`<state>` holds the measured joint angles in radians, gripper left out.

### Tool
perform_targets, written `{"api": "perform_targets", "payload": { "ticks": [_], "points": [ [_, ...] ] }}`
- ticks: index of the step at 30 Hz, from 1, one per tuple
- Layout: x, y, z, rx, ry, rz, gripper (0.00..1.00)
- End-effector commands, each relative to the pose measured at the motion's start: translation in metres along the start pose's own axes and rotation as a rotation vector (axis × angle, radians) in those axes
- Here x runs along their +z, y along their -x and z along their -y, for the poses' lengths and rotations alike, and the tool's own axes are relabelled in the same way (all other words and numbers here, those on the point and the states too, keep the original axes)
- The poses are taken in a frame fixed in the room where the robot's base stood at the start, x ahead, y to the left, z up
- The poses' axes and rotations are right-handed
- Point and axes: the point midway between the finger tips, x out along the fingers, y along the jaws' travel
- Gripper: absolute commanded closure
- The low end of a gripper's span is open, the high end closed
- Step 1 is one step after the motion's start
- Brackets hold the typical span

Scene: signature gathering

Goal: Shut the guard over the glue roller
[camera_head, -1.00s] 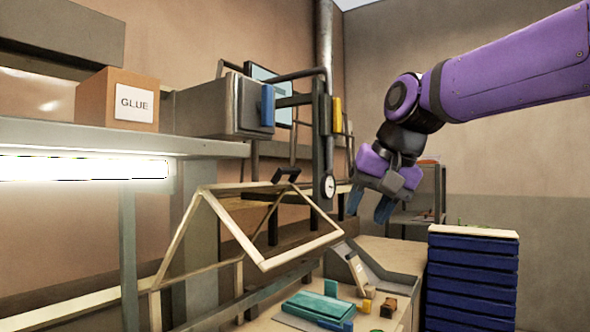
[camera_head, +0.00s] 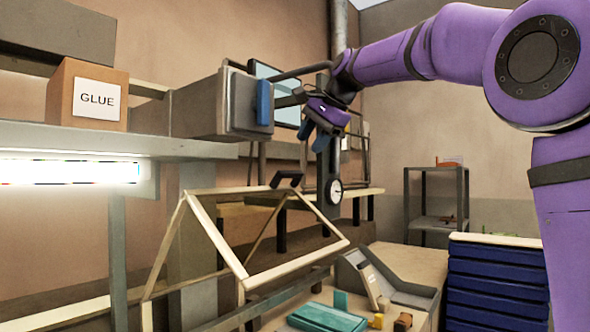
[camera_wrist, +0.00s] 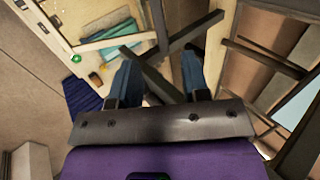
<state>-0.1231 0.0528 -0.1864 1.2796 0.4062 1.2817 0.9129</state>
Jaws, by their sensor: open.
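A pale wood-coloured frame, which looks like the guard (camera_head: 215,240), stands tilted up in the head view, lower left of centre. A dark handle (camera_head: 288,178) sits on its top edge. The glue roller cannot be made out. My gripper (camera_head: 311,140) is above and slightly right of the handle, apart from it, with its blue fingers pointing down. In the wrist view my gripper (camera_wrist: 160,65) shows its two fingers spread with nothing held between them.
A box marked GLUE (camera_head: 87,95) stands on the left shelf above a bright lamp (camera_head: 70,173). A grey cabinet (camera_head: 225,104) is left of my gripper. A gauge (camera_head: 334,191) hangs on a post close below it.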

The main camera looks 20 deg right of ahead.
Motion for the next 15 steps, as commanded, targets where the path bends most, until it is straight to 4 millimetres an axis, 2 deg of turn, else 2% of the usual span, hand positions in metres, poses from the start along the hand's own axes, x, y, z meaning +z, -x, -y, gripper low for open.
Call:
{"api": "perform_targets", "payload": {
  "ticks": [3,9,15],
  "points": [
    [0.001,-0.023,0.0,0.004,0.001,0.003,0.57],
    [0.001,-0.057,-0.001,0.003,0.002,0.002,0.57],
    [0.001,-0.08,0.0,0.001,0.003,0.001,0.57]
  ]
}}
